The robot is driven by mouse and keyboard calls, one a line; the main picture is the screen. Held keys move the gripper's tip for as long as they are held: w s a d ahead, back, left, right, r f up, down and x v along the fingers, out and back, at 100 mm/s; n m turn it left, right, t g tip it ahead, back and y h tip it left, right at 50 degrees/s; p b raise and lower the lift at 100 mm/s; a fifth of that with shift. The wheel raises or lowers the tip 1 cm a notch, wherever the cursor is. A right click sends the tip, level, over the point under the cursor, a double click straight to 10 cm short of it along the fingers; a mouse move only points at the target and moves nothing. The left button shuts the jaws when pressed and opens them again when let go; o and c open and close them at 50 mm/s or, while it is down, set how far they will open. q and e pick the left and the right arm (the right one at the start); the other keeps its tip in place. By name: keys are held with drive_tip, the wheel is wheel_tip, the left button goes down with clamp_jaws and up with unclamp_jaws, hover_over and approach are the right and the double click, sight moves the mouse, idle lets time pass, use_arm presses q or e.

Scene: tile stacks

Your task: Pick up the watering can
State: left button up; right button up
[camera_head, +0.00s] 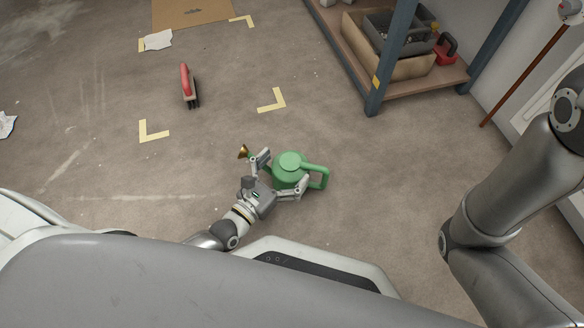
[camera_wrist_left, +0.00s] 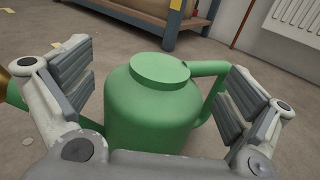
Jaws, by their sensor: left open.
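The green watering can (camera_head: 290,168) stands upright on the concrete floor. Its handle is on the right and its spout, with a brass-coloured rose (camera_head: 243,152), points left. My left gripper (camera_head: 282,176) is open at the can's near side, its two fingers spread on either side of the body. In the left wrist view the can (camera_wrist_left: 152,110) fills the space between the fingers, with the spout by the left finger and the handle by the right finger. Whether the pads touch it I cannot tell. My right arm shows at the right, but its gripper is out of view.
A red-handled brush (camera_head: 187,86) lies on the floor further back. A blue-legged shelf (camera_head: 372,100) holding boxes stands at the back right. Yellow tape corners (camera_head: 272,100) mark the floor. Paper scraps (camera_head: 158,39) lie at the upper left. Floor around the can is clear.

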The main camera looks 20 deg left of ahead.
use_arm(q)
drive_tip(key=c, duration=1.8)
drive_tip(key=shift+r, duration=0.15)
drive_tip(key=shift+c, duration=0.6)
